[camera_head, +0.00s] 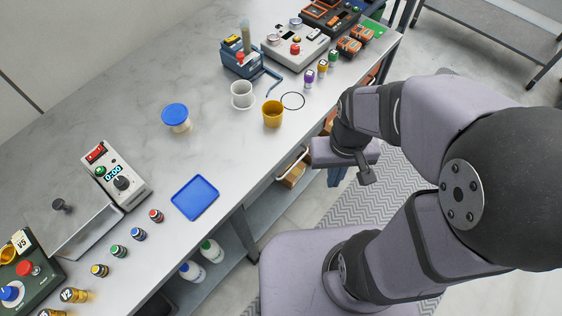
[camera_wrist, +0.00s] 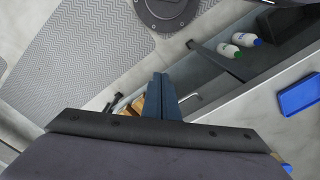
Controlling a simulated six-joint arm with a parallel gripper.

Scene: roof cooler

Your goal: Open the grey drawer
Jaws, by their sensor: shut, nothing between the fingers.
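A curved light handle (camera_head: 291,164) shows on the table's front side, below the top, left of my gripper in the camera_head view. I take it to be the grey drawer's handle; the drawer's front is seen too steeply to tell how far it is open. My gripper (camera_head: 338,178) points down in front of the table, apart from the handle. Its blue fingers (camera_wrist: 160,78) are shut together and empty in the wrist view. A small dark bar (camera_wrist: 112,103) lies left of the fingers there; I cannot tell whether it is the handle.
Brown boxes (camera_head: 294,177) sit below the table edge. White bottles (camera_head: 211,250) stand on the lower shelf.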

